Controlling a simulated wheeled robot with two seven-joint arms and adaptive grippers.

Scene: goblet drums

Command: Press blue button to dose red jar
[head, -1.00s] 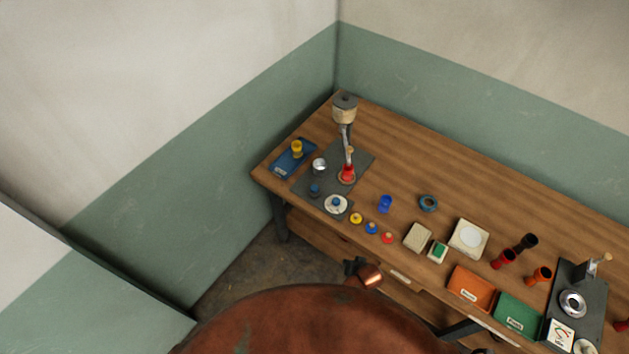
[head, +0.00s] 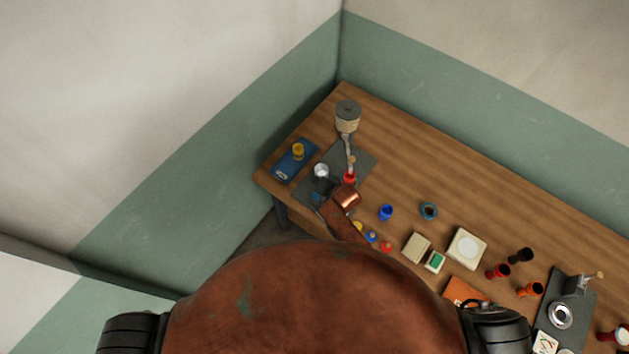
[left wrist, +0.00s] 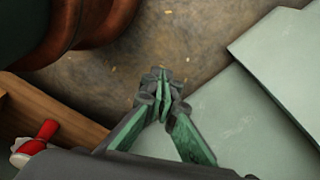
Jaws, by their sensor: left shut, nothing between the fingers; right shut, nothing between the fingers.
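The red jar (head: 349,177) stands on the dark mat under the spout of a dispenser (head: 347,118) in the head view. My right gripper (head: 327,187) is shut and empty over the mat, left of the red jar. Its copper wrist covers the white disc with the blue button, so I cannot tell whether they touch. A small blue knob (head: 371,236) lies between a yellow knob (head: 358,227) and a red knob (head: 387,246) near the front edge. My left gripper (left wrist: 162,84) is shut and empty above the floor in the left wrist view.
A yellow jar (head: 298,151) stands on a blue tray (head: 284,174) at the table's left end. A metal cup (head: 321,170) is beside my right gripper.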

